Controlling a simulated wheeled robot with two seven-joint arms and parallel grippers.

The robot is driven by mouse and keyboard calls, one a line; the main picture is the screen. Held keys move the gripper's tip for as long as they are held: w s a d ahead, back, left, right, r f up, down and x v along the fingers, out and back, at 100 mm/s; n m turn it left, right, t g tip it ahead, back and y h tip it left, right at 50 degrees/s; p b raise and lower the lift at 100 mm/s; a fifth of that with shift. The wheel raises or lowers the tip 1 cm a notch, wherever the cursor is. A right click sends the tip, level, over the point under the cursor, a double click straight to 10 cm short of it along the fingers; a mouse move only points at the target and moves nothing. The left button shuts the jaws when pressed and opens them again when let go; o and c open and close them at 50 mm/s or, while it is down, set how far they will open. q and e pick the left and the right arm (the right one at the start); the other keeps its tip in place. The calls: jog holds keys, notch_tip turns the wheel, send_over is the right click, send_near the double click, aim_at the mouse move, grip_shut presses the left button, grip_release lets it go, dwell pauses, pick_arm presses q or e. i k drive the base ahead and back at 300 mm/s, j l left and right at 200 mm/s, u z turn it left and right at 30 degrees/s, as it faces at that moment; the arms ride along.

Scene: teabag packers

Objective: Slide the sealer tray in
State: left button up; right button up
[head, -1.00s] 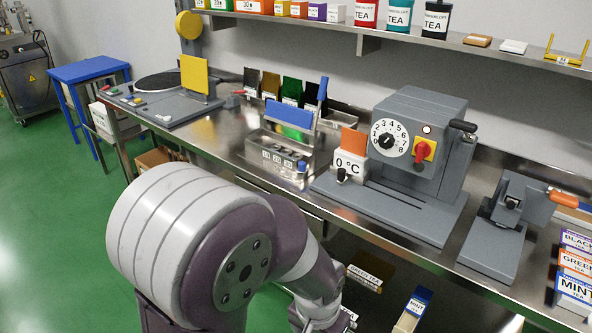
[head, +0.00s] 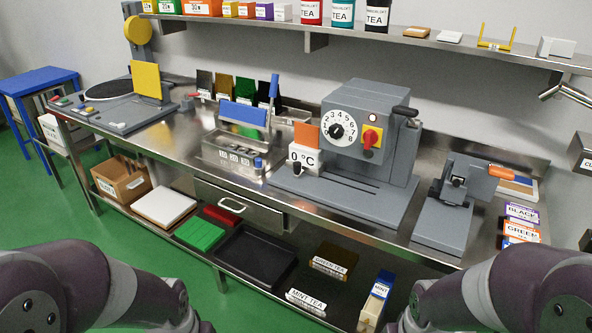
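The sealer (head: 365,135) is a grey machine on the steel bench, right of the middle. Its front carries a white numbered dial, a red knob on a yellow plate and a small lit lamp; a black lever is at its upper right. A flat grey base (head: 335,205) with dark slots reaches out in front of it. Only my arm links show in the bottom corners; both grippers are out of view.
A steel box with a blue lever plate (head: 243,113) stands left of the sealer, and a grey press (head: 452,205) with an orange handle stands right. Tea boxes (head: 520,230) line the right end. A shelf (head: 400,38) runs above. The lower shelf holds trays and a black bin (head: 255,258).

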aim_at(298, 169)
jog(key=i+j, duration=0.2)
jog(key=i, duration=0.25)
jog(key=i+j+u, duration=0.1)
jog(key=i, duration=0.35)
jog(key=i+j, duration=0.25)
jog(key=i, duration=0.25)
